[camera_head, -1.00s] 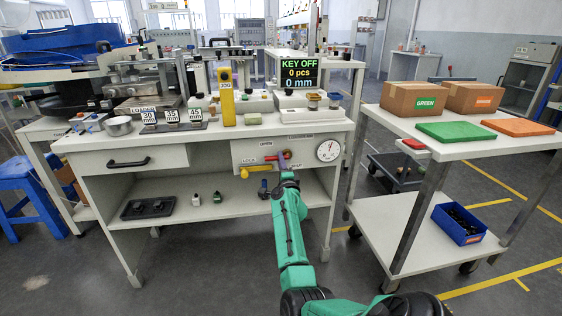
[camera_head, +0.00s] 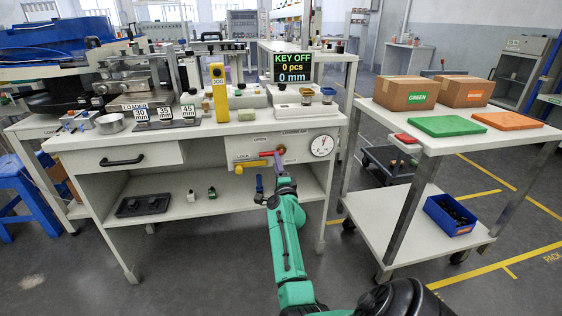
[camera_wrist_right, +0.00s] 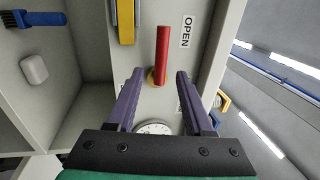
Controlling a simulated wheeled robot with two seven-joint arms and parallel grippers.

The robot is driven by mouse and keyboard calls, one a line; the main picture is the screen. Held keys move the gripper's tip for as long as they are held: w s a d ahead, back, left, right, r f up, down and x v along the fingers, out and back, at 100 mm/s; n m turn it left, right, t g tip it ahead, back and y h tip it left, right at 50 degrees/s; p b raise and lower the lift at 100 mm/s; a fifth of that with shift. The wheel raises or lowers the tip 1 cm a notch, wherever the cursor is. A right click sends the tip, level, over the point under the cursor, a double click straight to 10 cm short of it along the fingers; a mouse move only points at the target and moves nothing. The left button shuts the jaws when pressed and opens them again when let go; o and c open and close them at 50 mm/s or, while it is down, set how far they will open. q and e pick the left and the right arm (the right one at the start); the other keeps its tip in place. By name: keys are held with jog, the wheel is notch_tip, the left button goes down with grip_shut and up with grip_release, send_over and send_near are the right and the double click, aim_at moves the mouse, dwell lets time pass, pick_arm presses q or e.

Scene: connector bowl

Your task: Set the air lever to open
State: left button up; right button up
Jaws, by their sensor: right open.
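The red air lever (camera_head: 267,154) sits on the front panel of the bench, pointing left from its brass pivot. It also shows in the right wrist view (camera_wrist_right: 162,50), with the "OPEN" label (camera_wrist_right: 186,31) beside it. My right gripper (camera_head: 277,163) is in front of the panel with its purple fingers pointing at the lever. In the wrist view the open fingers (camera_wrist_right: 159,76) are either side of the pivot end of the lever, with nothing clamped. I cannot tell whether a finger touches it. My left gripper is not in view.
A yellow handle (camera_head: 251,165) lies just left of and below the lever. A round gauge (camera_head: 321,146) is to its right. A blue-handled brush (camera_wrist_right: 38,19) is on the shelf below. A cart (camera_head: 376,119) with boxes stands right, across a floor gap.

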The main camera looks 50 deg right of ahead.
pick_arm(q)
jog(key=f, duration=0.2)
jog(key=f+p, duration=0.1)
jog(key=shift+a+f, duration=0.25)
pick_arm(e)
jog(key=v, duration=1)
jog(key=shift+s+a, duration=0.2)
